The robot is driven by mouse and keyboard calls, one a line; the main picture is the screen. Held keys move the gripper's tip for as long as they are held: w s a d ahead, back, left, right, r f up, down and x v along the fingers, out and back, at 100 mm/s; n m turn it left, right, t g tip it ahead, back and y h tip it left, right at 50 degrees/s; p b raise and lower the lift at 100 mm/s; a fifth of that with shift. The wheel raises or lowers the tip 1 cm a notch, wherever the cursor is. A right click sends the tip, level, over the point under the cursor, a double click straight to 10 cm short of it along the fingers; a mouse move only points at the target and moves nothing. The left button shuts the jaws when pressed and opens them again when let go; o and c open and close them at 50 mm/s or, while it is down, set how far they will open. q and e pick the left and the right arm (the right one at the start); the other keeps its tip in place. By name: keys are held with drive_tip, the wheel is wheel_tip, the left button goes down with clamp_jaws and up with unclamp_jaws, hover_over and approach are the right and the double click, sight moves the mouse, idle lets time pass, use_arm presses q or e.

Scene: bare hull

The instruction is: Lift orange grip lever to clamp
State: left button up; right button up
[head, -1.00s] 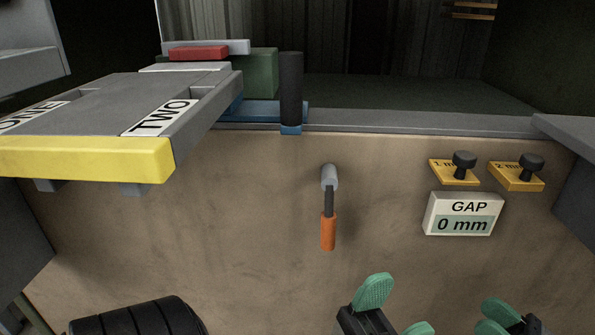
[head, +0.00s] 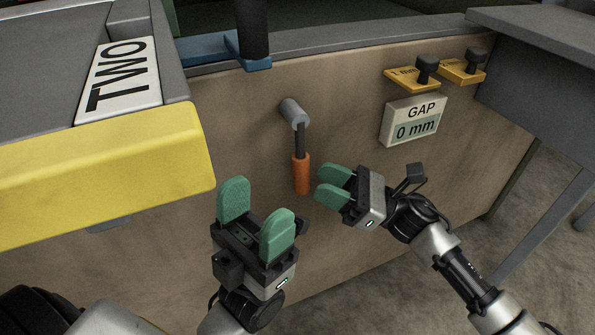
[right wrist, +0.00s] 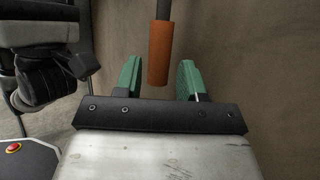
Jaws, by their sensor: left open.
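The orange grip lever (head: 301,173) hangs straight down from a grey pivot (head: 293,112) on the brown wall panel. My right gripper (head: 326,184) is open just right of the orange grip, its green fingers pointing at it. In the right wrist view the orange grip (right wrist: 159,55) shows between the two open fingers (right wrist: 158,80), near their tips; I cannot tell whether either touches it. My left gripper (head: 255,215) is open and empty, to the lower left of the lever, fingers pointing up.
A yellow-edged grey shelf (head: 110,180) marked TWO juts out at the left. A GAP display (head: 414,119) reads 0 mm, below two yellow plates with black knobs (head: 426,68). A grey table (head: 545,40) stands at the right; floor between is clear.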

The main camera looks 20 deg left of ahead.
sight(301, 172)
drive_tip(key=x, duration=0.5)
drive_tip(key=shift+a+b, duration=0.1)
drive_tip(key=shift+b, duration=0.25)
clamp_jaws()
